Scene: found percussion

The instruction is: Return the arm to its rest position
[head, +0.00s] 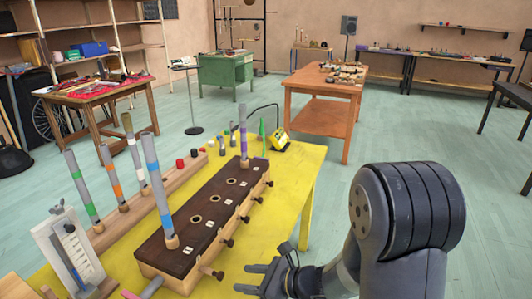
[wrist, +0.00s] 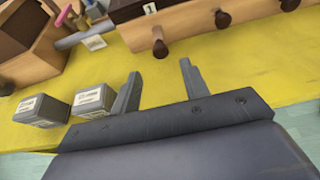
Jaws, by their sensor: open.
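My gripper (head: 262,278) is at the front edge of the yellow table (head: 285,180) in the head view, to the right of the dark-topped wooden box with pegs. In the wrist view my gripper (wrist: 160,85) is open, its two fingers apart with nothing between them. The fingers point toward the wooden box (wrist: 185,25), which has knobs on its side and a label reading 1. The box also shows in the head view (head: 200,215), with tubes standing in its top.
Two small labelled grey blocks (wrist: 42,111) and (wrist: 92,102) sit on the yellow table left of my gripper. A rack with banded tubes (head: 150,200) stands behind the box. An orange table (head: 320,85) stands farther back. The green floor at right (head: 490,220) is clear.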

